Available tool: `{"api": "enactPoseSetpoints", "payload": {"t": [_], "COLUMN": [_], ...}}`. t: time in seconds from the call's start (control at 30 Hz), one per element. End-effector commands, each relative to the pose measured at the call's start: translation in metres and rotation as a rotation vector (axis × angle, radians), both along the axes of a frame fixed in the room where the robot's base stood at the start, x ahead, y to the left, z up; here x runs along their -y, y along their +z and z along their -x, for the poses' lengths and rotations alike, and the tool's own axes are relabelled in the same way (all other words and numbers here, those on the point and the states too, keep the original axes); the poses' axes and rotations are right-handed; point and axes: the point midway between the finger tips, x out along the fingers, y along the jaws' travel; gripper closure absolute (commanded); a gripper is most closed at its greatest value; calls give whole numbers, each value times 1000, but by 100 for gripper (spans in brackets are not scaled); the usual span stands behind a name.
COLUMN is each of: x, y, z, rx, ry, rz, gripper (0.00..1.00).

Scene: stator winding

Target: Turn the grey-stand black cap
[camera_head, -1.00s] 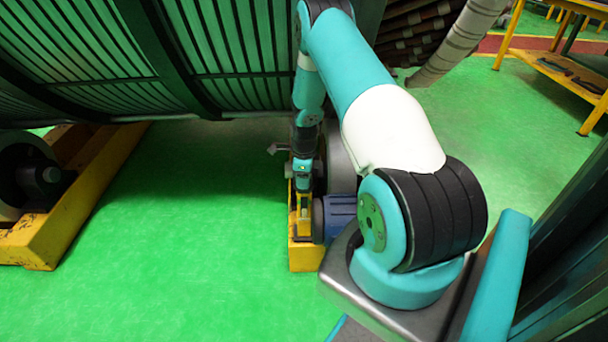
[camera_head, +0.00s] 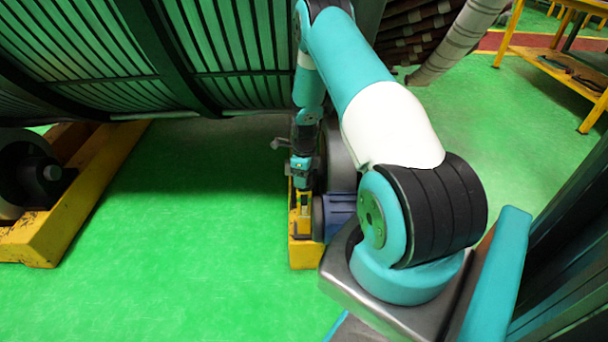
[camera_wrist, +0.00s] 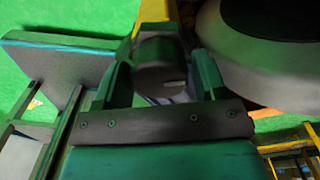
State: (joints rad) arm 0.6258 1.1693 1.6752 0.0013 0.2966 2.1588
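The black cap (camera_wrist: 160,66) shows in the wrist view as a dark, short cylinder with a light mark near its lower edge. It lies between the two fingers of my gripper (camera_wrist: 162,72), which stand apart on its left and right. Only narrow gaps, if any, show beside it, and I cannot tell whether the fingers press on it. In the head view my gripper (camera_head: 302,203) points down over the yellow base beside a blue motor. The cap cannot be made out there. I cannot make out a grey stand as such.
A blue motor (camera_head: 338,212) and a dark grey wheel (camera_head: 338,160) are close to the right of my gripper, on the yellow base (camera_head: 304,255). The large slatted stator (camera_head: 190,60) overhangs behind. Another yellow roller frame (camera_head: 75,215) stands left. Green floor between is clear.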

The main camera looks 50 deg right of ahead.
Motion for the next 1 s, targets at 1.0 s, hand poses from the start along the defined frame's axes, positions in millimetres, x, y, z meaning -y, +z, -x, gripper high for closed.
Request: {"api": "enactPoseSetpoints", "payload": {"t": [1.0], "x": [0], "y": [138], "z": [-1], "rx": [4], "ry": [1], "rz": [2], "gripper": [20]}}
